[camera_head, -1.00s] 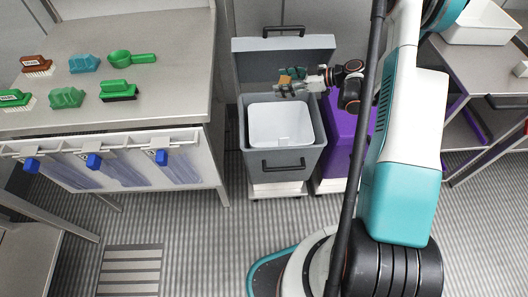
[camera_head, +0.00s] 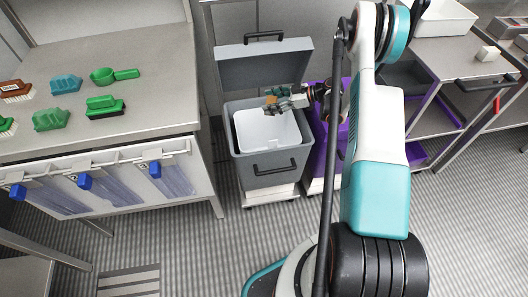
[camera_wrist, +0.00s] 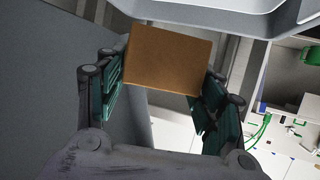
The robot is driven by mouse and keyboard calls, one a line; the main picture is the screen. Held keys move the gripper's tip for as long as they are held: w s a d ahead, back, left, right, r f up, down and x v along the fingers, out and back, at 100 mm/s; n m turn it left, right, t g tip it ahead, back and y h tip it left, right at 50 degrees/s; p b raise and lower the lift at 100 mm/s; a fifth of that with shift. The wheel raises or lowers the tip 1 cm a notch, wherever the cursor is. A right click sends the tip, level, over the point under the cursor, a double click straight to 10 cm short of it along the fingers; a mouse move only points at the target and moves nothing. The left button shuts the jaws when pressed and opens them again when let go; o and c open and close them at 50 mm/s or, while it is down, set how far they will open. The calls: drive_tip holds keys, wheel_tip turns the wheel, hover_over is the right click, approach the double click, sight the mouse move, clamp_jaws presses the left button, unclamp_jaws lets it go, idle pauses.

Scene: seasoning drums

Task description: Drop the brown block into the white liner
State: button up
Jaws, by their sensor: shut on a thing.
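My gripper (camera_head: 271,104) is shut on the brown block (camera_wrist: 168,60), which sits between its two fingers in the wrist view. In the head view the block is a small brown spot (camera_head: 270,100) at the fingertips. The white liner (camera_head: 262,132) sits inside a grey drum (camera_head: 272,172) with its lid raised. In the head view the gripper and block appear over the liner's upper right part; their height above it is hard to tell. In the wrist view a pale grey rim crosses the top, beyond the block.
The raised grey lid (camera_head: 264,65) stands behind the drum. A purple drum (camera_head: 326,150) stands right beside it. A steel table (camera_head: 130,125) with green, blue and brown brushes and a green scoop (camera_head: 115,76) is at the left. Shelving with a white tray (camera_head: 445,18) is at the right.

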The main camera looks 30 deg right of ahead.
drive_tip(key=shift+f, duration=0.5)
drive_tip(key=o, duration=0.9)
drive_tip(key=shift+o, duration=0.2)
drive_tip(key=shift+d+r, duration=0.1)
drive_tip(key=v, duration=1.1)
drive_tip(key=shift+s+d, duration=0.3)
drive_tip(key=shift+r, duration=0.1)
